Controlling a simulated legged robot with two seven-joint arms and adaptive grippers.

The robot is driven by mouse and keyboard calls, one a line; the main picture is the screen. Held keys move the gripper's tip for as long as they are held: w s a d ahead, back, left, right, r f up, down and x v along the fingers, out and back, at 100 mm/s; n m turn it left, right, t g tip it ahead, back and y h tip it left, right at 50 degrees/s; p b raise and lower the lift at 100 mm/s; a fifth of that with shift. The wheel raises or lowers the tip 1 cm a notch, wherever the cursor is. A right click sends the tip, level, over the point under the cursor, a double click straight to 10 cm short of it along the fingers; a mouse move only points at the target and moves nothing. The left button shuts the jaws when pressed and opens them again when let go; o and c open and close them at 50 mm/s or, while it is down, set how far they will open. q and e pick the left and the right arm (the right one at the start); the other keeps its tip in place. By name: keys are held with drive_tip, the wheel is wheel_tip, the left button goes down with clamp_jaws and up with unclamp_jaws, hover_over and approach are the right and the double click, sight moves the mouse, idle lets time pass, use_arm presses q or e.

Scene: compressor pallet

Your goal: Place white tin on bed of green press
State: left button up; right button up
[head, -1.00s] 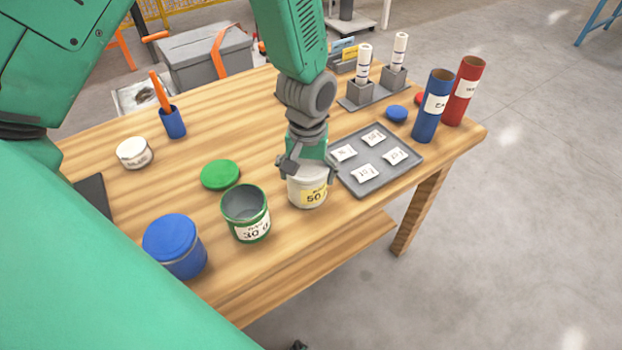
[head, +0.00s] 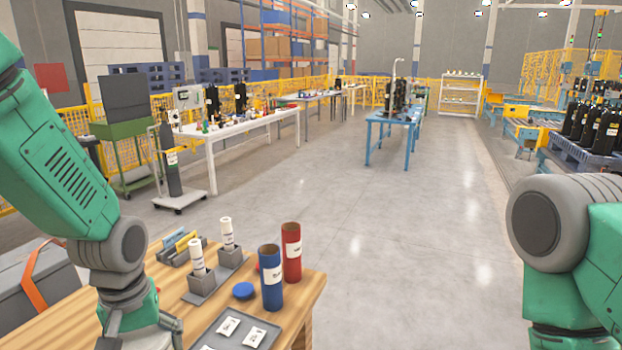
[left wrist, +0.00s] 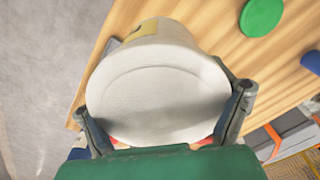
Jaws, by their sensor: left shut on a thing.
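The white tin (left wrist: 150,85) fills the middle of the left wrist view, its round pale face toward the camera and a bit of yellow label at its far side. My left gripper (left wrist: 166,112) is shut on it, one finger on each side. I cannot tell whether the tin touches the wooden table. I cannot make out a green press for sure. My right gripper is out of view.
The wooden table (head: 313,290) holds a blue tube (head: 270,280), a red tube (head: 292,252) and a grey tray (head: 208,338). Beyond are a white table (head: 208,165) with small items and a blue table (head: 378,128) with dark equipment. Open floor (head: 400,250) lies between.

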use_arm(q)
drive_tip(key=s+d+f+m+b, duration=0.1)
drive_tip(key=f+b, duration=0.2)
drive_tip(key=f, duration=0.1)
drive_tip(key=s+d+f+m+b, duration=0.1)
drive_tip(key=s+f+m+b, duration=0.1)
drive_tip(key=f, duration=0.3)
drive_tip(key=s+d+f+m+b, duration=0.1)
drive_tip(key=f+b, duration=0.3)
drive_tip(key=shift+s+d+f+m, duration=0.15)
drive_tip(key=shift+d+f+m, duration=0.15)
drive_tip(key=shift+m, duration=0.1)
drive_tip(key=shift+s+f+b, duration=0.1)
drive_tip(key=shift+f+b, duration=0.1)
drive_tip(key=shift+b, duration=0.1)
